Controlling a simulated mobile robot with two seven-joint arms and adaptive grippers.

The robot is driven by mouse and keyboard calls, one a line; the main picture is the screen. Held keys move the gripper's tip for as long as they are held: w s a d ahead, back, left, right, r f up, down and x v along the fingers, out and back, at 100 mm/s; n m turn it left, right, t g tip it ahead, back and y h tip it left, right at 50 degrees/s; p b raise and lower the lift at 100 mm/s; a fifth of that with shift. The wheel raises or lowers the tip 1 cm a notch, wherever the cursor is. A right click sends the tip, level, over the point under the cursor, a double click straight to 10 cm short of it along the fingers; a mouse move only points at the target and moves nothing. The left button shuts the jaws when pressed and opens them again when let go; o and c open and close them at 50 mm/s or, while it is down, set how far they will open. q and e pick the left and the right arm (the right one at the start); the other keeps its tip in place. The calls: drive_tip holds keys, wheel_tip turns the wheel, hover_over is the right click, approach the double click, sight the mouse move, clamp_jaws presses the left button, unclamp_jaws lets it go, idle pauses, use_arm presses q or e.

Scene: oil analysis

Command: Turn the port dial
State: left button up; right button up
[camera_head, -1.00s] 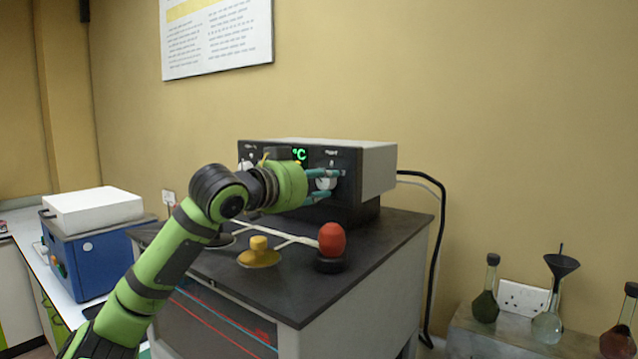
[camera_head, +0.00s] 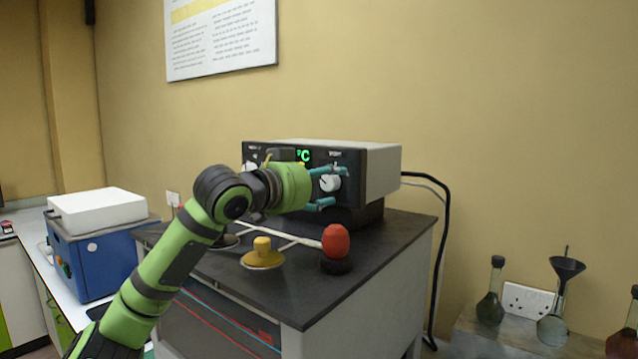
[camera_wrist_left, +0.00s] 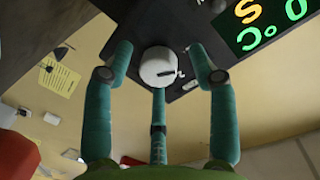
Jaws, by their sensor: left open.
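The port dial, a white round knob (camera_head: 330,183) with a dark pointer line, is on the right of the black front panel of the control box (camera_head: 380,170). In the left wrist view the dial (camera_wrist_left: 158,67) sits between the spread fingers. My left gripper (camera_head: 328,187) is open with its teal fingers pointing at the dial. A gap shows between the fingers and the dial on both sides, and I see no contact. A green display (camera_wrist_left: 262,22) is beside the dial in the wrist view. My right gripper is not in view.
The box stands on a dark-topped cabinet (camera_head: 400,235). In front of it are a red knob (camera_head: 335,241) and a yellow knob (camera_head: 262,245). A blue device (camera_head: 95,262) is at the left. Flasks (camera_head: 491,300) stand low at the right. Black cables run down behind the cabinet.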

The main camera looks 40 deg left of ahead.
use_arm(q)
drive_tip(key=shift+s, duration=0.15)
drive_tip(key=shift+s+f, duration=0.1)
drive_tip(key=shift+s, duration=0.45)
drive_tip(key=s+r, duration=0.1)
drive_tip(key=s, duration=0.9)
drive_tip(key=shift+s+d, duration=0.3)
drive_tip(key=shift+d, duration=0.05)
